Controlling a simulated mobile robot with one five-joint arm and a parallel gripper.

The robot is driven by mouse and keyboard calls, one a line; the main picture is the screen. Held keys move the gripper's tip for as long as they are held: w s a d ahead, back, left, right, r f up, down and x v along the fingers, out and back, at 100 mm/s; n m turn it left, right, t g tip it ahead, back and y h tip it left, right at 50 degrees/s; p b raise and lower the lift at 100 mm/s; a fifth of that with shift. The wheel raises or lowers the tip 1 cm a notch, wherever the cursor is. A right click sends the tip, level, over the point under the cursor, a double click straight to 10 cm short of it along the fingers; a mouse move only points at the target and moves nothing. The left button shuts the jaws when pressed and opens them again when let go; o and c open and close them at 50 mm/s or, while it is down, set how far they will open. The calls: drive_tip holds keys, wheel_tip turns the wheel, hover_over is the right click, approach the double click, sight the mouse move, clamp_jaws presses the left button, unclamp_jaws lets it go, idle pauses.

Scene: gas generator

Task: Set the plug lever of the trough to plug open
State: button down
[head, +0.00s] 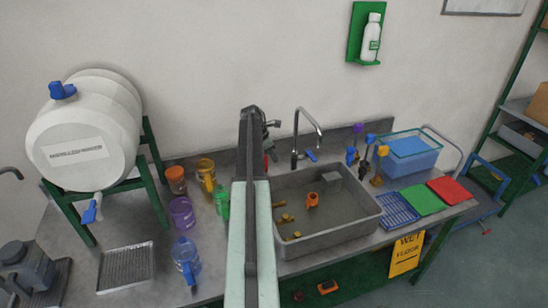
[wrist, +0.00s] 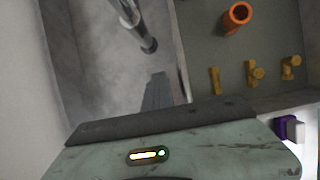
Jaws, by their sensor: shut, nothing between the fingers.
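The trough (head: 335,234) is a grey basin set in the bench, right of my arm in the head view. Its floor also shows at the right of the wrist view (wrist: 210,35). An orange fitting (head: 312,201) and several brass fittings (head: 286,217) lie in it. I cannot make out the plug lever for certain or tell its setting. A small blue handle (head: 311,155) is by the tap (head: 295,140) behind the trough. My gripper (wrist: 158,88) is shut and empty, over the bench beside the trough's left wall in the wrist view; the arm partly hides that side in the head view.
A white barrel (head: 85,135) on a green stand is at the left. Coloured jugs, including a blue one (head: 186,258), stand left of my arm. A blue-filled tank (head: 408,155) and coloured trays (head: 421,200) are at the right. The wall is close behind the bench.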

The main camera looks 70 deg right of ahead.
idle(0.6)
drive_tip(key=c, duration=1.2)
unclamp_jaws()
drive_tip(key=shift+c, duration=0.2)
drive_tip(key=p+v, duration=0.7)
drive_tip(key=shift+w+a+r, duration=0.1)
drive_tip(key=shift+w+r, duration=0.05)
drive_tip(key=shift+r, duration=0.2)
